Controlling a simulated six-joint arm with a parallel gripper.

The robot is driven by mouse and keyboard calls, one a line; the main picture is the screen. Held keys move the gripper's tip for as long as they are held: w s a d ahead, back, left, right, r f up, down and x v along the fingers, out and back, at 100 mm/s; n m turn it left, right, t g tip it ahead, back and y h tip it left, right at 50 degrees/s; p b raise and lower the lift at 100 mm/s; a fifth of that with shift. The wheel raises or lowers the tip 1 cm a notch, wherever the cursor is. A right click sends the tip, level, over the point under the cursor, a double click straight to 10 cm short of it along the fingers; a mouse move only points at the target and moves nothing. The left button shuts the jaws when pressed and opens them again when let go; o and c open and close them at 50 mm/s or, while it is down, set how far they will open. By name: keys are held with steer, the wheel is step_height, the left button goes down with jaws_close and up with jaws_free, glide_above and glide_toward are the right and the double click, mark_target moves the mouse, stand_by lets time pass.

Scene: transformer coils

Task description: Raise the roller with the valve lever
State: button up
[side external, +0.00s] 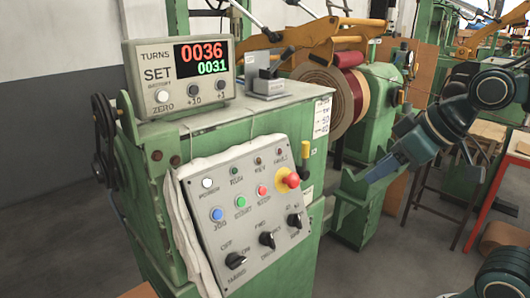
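A small grey valve block with a black-knobbed lever (283,57) stands on top of the green cabinet. The lever slants up to the right toward its knob. A red roller (347,59) lies at the top of the large brown and red coil (322,92), and appears to touch it; the exact contact is too small to tell. My gripper (376,176), blue-grey, comes in from the right and points down to the left, in front of the green machine and well apart from the lever. Its fingers are seen from the side, so their opening is unclear. I see nothing held in it.
A counter display (181,68) stands on the cabinet left of the valve and reads 0036 over 0031. The sloped control panel (246,213) has buttons, black knobs and a red emergency stop (293,181). A yellow-handled lever (305,158) rises beside it. Yellow arms extend above the coil.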

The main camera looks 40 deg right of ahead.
steer(key=w+d+r+n+t+y, duration=0.25)
steer(key=w+r+t, duration=0.35)
steer(key=w, duration=0.8)
steer(key=t, duration=0.4)
glide_toward(279, 61)
steer(key=s+r, duration=0.2)
steer(key=s, duration=0.2)
steer(key=shift+s+d+f+m+h, duration=0.15)
steer(key=shift+s+d+m+h, duration=0.1)
steer(key=shift+w, duration=0.15)
steer(key=shift+w+a, duration=0.3)
steer(key=shift+w, duration=1.95)
steer(key=shift+w+a, duration=0.3)
steer(key=shift+w, duration=1.95)
steer(key=shift+w+a, duration=0.35)
steer(key=shift+w, duration=1.85)
jaws_close()
